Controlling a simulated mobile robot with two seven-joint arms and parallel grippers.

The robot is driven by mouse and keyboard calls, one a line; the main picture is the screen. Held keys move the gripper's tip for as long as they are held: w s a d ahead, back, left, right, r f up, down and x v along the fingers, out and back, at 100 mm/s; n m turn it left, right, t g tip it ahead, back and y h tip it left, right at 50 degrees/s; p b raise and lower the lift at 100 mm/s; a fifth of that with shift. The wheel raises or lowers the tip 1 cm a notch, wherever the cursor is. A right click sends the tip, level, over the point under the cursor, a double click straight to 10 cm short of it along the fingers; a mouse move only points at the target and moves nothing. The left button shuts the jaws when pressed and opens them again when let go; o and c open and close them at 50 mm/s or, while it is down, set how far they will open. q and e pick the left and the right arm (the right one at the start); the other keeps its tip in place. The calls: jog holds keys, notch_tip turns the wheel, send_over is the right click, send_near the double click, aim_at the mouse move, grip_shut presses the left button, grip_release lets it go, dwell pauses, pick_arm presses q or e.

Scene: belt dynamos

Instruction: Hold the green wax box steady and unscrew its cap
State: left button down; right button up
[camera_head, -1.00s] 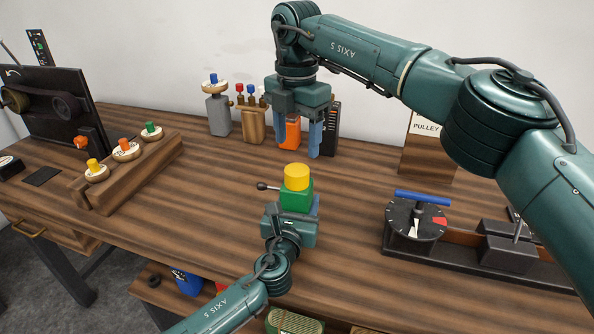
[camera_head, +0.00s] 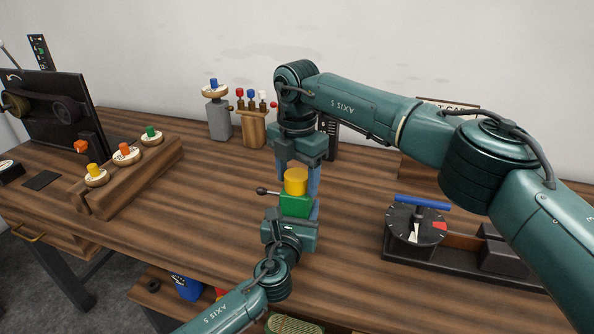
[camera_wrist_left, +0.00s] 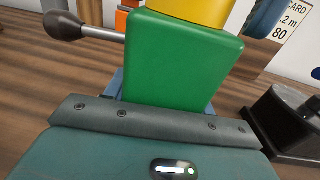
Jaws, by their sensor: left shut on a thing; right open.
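The green wax box (camera_head: 294,204) stands on the bench with its yellow cap (camera_head: 296,180) on top. In the left wrist view the green box (camera_wrist_left: 178,62) fills the middle, with the lower part of the yellow cap (camera_wrist_left: 198,10) above it. My left gripper (camera_head: 300,214) is shut on the green box from the near side; its fingers are mostly hidden by the box and the gripper body. One blue finger shows on each side of the cap; contact cannot be told.
A dark lever knob (camera_head: 262,190) sticks out left of the box. A wooden rack (camera_head: 135,172) with coloured-knob discs stands at the left. A dial device (camera_head: 416,226) with a blue bar stands at the right. Pegs on a wooden block (camera_head: 254,128) stand at the back.

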jog(key=shift+c, duration=0.3)
jog(key=c, duration=0.9)
jog(key=n, duration=0.3)
jog(key=shift+n, duration=0.3)
jog(key=n, duration=1)
jog(key=shift+n, duration=0.4)
jog(key=n, duration=0.6)
jog(key=shift+r, duration=0.1)
jog(key=n, duration=0.4)
jog(key=shift+n, duration=0.3)
jog(key=n, duration=0.4)
